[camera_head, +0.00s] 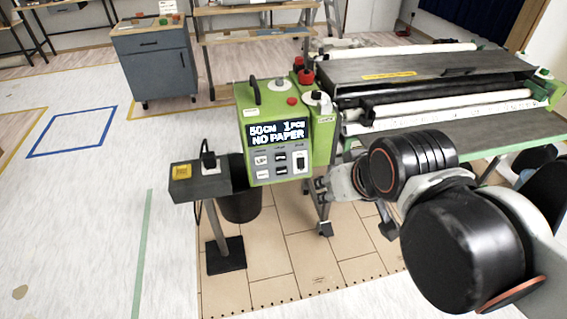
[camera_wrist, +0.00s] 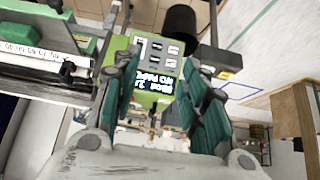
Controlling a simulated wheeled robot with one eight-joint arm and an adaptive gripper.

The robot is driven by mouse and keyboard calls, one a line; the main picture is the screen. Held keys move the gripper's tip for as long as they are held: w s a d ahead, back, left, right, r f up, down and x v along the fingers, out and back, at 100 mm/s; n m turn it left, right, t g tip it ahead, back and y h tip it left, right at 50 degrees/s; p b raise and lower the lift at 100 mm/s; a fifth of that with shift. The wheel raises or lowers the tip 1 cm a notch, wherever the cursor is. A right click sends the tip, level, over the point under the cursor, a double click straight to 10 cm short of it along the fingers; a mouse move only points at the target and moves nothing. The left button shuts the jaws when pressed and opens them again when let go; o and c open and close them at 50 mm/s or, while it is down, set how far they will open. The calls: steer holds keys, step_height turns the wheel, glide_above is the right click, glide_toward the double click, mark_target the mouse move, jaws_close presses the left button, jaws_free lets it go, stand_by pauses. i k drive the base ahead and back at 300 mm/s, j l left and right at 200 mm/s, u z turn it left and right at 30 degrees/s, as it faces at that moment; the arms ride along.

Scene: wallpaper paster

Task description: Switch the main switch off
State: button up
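The green control box (camera_head: 287,130) of the paster stands in the middle of the head view. Its lit display (camera_head: 278,132) reads "50CM 1PCS NO PAPER". The likely main switch (camera_head: 300,160) is a pale rocker with a dark part, at the panel's lower right; its label is too small to read. In the wrist view, the control box (camera_wrist: 152,72) appears upside down between the fingers, with the rocker (camera_wrist: 139,43) at the upper left. My gripper (camera_wrist: 160,64) is open and empty, facing the panel.
The paster's rollers and green-edged table (camera_head: 480,137) lie behind my arm. Floor at the left is clear.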

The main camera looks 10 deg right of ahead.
mark_target(300, 161)
steer(key=k+j+u, duration=0.15)
steer(key=j, duration=0.2)
steer(key=k+j+u, duration=0.1)
steer(key=j, duration=0.25)
steer(key=k+j+u, duration=0.15)
steer(key=k+j, duration=0.15)
steer(key=u, duration=0.1)
